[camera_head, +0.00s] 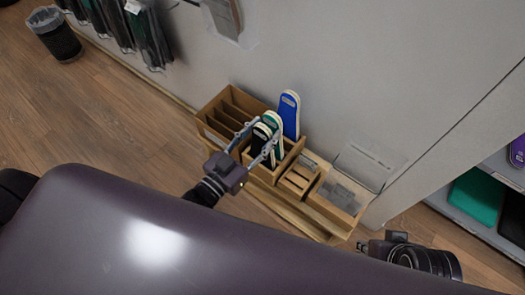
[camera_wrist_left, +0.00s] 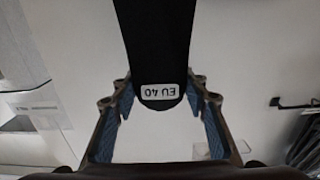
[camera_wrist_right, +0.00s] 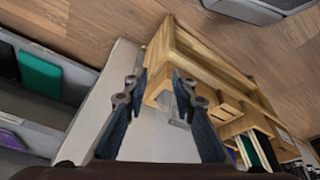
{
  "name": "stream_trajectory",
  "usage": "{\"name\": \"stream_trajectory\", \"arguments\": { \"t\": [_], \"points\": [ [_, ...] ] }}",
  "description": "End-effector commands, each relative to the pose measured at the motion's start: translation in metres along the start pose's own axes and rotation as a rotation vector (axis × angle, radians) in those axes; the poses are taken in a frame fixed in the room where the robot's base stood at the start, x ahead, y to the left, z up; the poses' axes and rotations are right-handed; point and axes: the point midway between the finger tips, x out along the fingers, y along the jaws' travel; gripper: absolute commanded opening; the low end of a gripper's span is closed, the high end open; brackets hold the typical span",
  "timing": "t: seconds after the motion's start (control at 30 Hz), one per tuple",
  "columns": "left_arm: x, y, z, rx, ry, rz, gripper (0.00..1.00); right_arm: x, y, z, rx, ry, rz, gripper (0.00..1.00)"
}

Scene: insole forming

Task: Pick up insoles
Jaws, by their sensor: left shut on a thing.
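My left gripper (camera_head: 256,141) is over the wooden organizer (camera_head: 222,103), its fingers on either side of a black insole (camera_head: 261,133). In the left wrist view, the left gripper (camera_wrist_left: 160,92) is shut on this black insole (camera_wrist_left: 155,45), which carries an "EU 40" label. A green insole (camera_head: 272,121) stands just behind it, and a taller blue insole (camera_head: 289,113) stands upright to its right. The lower end of the black insole is hidden in the head view. My right gripper (camera_wrist_right: 158,84) is open and empty, away from the insoles.
The organizer stands on a wooden bench (camera_head: 325,228) against the wall, with small compartments (camera_head: 299,179) and a grey flat piece (camera_head: 341,194) at its right. Shelves with a green item (camera_head: 474,199) are at far right. A bin (camera_head: 57,38) stands at far left.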

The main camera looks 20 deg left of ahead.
Motion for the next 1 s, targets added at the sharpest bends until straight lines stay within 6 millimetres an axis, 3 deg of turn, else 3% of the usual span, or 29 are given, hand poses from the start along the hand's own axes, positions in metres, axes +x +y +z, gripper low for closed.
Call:
{"name": "stream_trajectory", "arguments": {
  "t": [0.33, 0.6, 1.0],
  "points": [
    [0.000, 0.000, -0.005, 0.001, 0.001, 0.000, 0.06, -0.002, 0.000, -0.001, 0.000, 0.000, 0.000, 0.25],
    [0.000, 0.000, -0.035, 0.002, 0.000, 0.001, 0.06, -0.012, 0.001, -0.006, 0.000, 0.004, 0.000, 0.25],
    [0.000, 0.000, -0.077, 0.001, 0.002, 0.001, 0.06, 0.049, -0.002, 0.001, -0.002, -0.031, -0.005, 0.25]
  ]
}}
